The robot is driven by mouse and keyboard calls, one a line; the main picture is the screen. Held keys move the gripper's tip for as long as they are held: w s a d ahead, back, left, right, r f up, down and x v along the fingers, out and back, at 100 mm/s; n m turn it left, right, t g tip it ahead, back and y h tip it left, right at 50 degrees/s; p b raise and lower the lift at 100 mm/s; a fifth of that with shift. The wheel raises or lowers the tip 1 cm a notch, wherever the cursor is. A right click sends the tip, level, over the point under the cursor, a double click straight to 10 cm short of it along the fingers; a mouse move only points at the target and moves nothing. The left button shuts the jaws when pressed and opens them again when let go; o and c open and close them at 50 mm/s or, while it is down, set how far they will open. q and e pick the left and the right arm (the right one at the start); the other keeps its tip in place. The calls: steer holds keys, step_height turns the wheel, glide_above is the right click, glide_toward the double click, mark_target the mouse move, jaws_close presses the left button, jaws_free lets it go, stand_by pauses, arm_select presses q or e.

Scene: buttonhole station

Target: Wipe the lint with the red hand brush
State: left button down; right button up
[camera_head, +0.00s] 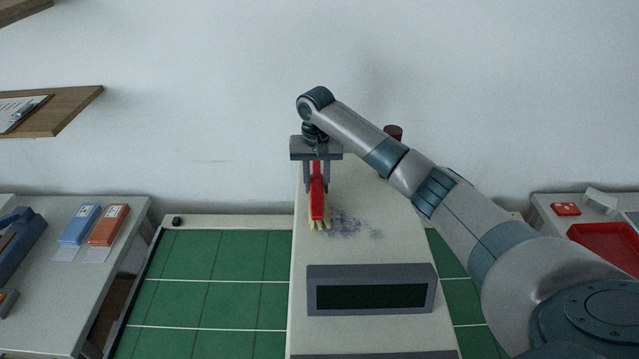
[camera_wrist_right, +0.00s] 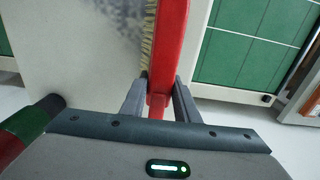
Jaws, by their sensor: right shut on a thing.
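The red hand brush (camera_head: 317,195) has pale bristles and is held over the left part of a light machine top. My right gripper (camera_head: 317,185) is shut on the brush handle; in the right wrist view the red brush (camera_wrist_right: 170,45) sits between both fingers (camera_wrist_right: 160,100). The lint is a dark grey speckled patch (camera_head: 350,224) on the light surface, just right of the bristles. It also shows in the right wrist view (camera_wrist_right: 125,18), left of the brush. I cannot tell whether the bristles touch the surface. My left gripper is not in view.
The machine (camera_head: 330,345) has a dark display (camera_head: 370,295) in front of the lint. A dark red cylinder (camera_head: 393,131) stands behind. Green gridded mat (camera_head: 220,290) lies on both sides. Blue and orange packs (camera_head: 108,225) lie on the left table; a red tray (camera_head: 605,236) is at right.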

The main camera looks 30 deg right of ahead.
steer(key=shift+a, duration=0.1)
steer(key=shift+w+a+r, duration=0.1)
steer(key=shift+w+a, duration=0.35)
steer(key=shift+a, duration=0.3)
steer(key=shift+w+a, duration=0.45)
steer(key=shift+a, duration=0.25)
steer(key=shift+s+a, duration=0.3)
steer(key=shift+s, duration=0.4)
steer(key=shift+s+d, duration=0.1)
steer(key=shift+s+d, duration=0.4)
steer(key=shift+d, duration=0.3)
steer(key=shift+s+d, duration=0.35)
steer(key=shift+d, duration=0.35)
steer(key=shift+s+d, duration=0.45)
steer(key=shift+d, duration=0.35)
steer(key=shift+s+d, duration=0.4)
steer(key=shift+d, duration=0.35)
